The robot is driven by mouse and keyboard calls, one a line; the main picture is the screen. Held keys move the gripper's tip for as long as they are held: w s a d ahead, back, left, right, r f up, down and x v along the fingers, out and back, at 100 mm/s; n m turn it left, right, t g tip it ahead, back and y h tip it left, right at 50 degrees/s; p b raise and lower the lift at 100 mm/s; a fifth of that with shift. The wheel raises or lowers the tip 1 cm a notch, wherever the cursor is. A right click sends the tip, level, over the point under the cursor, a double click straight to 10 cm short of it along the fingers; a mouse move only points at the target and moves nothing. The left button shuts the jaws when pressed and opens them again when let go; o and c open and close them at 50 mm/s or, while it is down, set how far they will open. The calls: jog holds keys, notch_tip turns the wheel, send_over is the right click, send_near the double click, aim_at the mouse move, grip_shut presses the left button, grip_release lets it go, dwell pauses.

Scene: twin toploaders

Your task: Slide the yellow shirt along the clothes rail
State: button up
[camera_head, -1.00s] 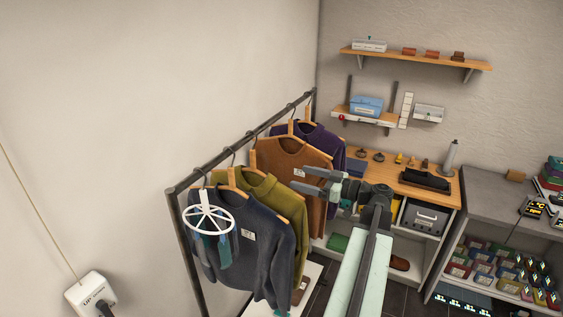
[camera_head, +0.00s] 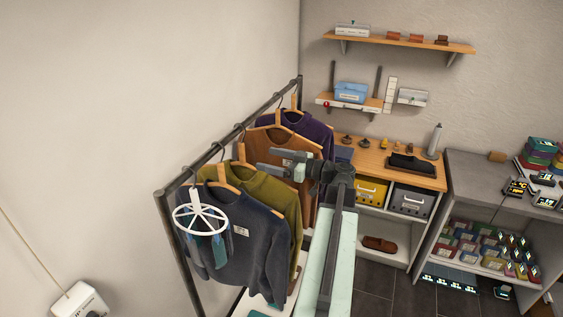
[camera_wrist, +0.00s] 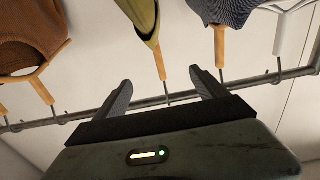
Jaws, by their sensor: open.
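The yellow shirt, an olive-yellow one (camera_head: 268,192), hangs on a wooden hanger between a dark blue-grey shirt (camera_head: 240,250) and a rust-brown shirt (camera_head: 282,142). All hang from the dark clothes rail (camera_head: 218,149). My gripper (camera_head: 270,162) is open in front of the rail, by the yellow and brown shirts. In the wrist view, my gripper (camera_wrist: 160,92) has its fingers spread. The yellow shirt's hanger (camera_wrist: 160,62) appears between the fingers, its hook close to the rail (camera_wrist: 60,118). I cannot tell whether a finger touches it.
A purple shirt (camera_head: 311,135) hangs at the far end. A white round drying hanger (camera_head: 201,218) hangs at the near end. A wooden-topped cabinet (camera_head: 420,178) and a grey shelf unit (camera_head: 480,185) stand to the right. Wall shelves (camera_head: 400,41) are at the back.

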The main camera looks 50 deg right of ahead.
jog(key=x, duration=1.1)
jog(key=shift+w+a, duration=0.1)
jog(key=shift+w, duration=0.05)
grip_shut()
